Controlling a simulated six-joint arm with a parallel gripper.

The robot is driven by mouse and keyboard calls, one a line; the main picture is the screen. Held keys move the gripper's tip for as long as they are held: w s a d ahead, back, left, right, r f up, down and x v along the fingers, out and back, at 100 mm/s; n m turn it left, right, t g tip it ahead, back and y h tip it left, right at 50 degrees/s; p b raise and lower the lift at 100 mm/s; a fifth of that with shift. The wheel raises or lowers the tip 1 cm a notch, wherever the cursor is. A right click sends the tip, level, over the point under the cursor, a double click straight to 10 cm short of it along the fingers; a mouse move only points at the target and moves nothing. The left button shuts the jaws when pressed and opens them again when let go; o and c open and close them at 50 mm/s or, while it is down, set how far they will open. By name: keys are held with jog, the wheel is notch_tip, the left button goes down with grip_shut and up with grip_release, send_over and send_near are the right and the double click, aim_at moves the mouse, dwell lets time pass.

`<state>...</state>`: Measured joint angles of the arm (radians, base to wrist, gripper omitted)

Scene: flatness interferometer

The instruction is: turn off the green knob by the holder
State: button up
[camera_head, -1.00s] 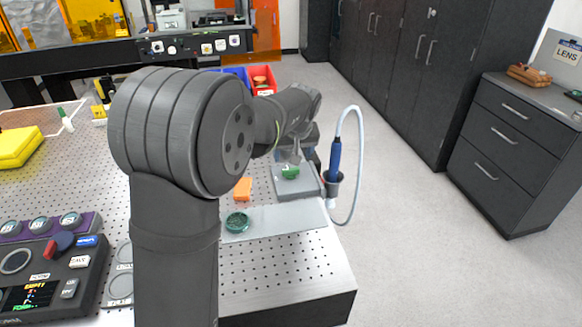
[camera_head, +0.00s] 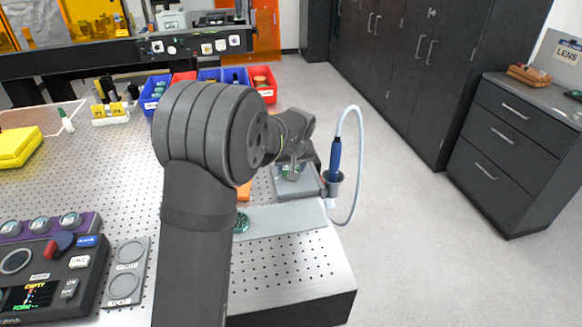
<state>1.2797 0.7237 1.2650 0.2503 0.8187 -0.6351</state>
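The grey box (camera_head: 305,188) stands at the right edge of the perforated table, with a green knob (camera_head: 286,174) on top, now mostly hidden behind my gripper. My gripper (camera_head: 293,177) is over the box, at or just above the knob; I cannot tell whether it touches it. Its fingers are small and dark here, so their opening does not show. The holder (camera_head: 332,177) is a grey cup just right of the box, with a blue-handled tool (camera_head: 335,155) upright in it and a pale hose looping from it.
A green round dish (camera_head: 242,222) sits on a pale plate (camera_head: 285,221), partly behind my arm. Coloured bins (camera_head: 262,97) stand behind. A control panel (camera_head: 60,262) is at front left. The front right of the table is clear.

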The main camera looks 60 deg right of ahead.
jog(key=shift+c, duration=1)
jog(key=shift+m, duration=0.3)
jog(key=m+g+h, duration=0.1)
jog(key=m, duration=0.2)
jog(key=shift+w+m, duration=0.15)
jog(key=shift+m, duration=0.15)
jog(key=m+g, duration=0.2)
jog(key=m, duration=0.2)
jog(key=shift+w+a, duration=0.1)
jog(key=shift+w, duration=0.05)
jog(key=m+g, duration=0.1)
jog(key=m, duration=0.4)
jog(key=shift+g, duration=0.4)
jog(key=m, duration=0.2)
jog(key=m+g, duration=0.1)
jog(key=m, duration=0.1)
jog(key=shift+w+m+g+y, duration=0.15)
jog(key=shift+m+g+y, duration=0.15)
jog(key=shift+y, duration=0.1)
